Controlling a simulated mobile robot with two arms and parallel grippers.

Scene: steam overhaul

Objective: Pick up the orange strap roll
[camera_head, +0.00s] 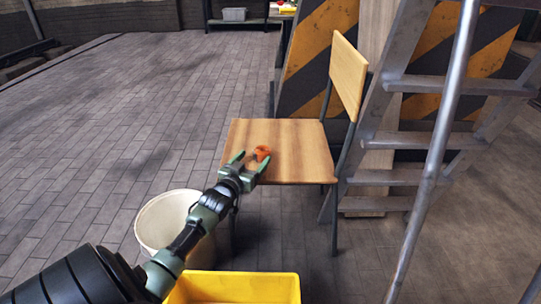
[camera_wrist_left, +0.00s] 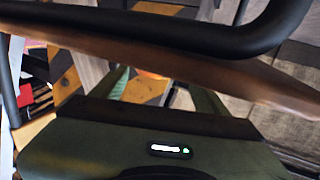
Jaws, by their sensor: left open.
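The orange strap roll (camera_head: 263,152) lies on the wooden seat of a chair (camera_head: 290,135), near the seat's front left part. My left gripper (camera_head: 250,158) is open at the seat's near edge, with its fingers pointing toward the roll. The roll shows by the tip of the right-hand finger; I cannot tell whether they touch. In the left wrist view, a small orange patch (camera_wrist_left: 150,74) shows between the green fingers (camera_wrist_left: 163,90), mostly hidden by the seat edge. My right gripper is not in view.
A white bucket (camera_head: 153,222) stands under my left arm, and a yellow bin (camera_head: 235,288) is in front. A metal ladder (camera_head: 455,110) stands right of the chair. In the left wrist view, a black tube (camera_wrist_left: 200,38) crosses close by. Floor at left is clear.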

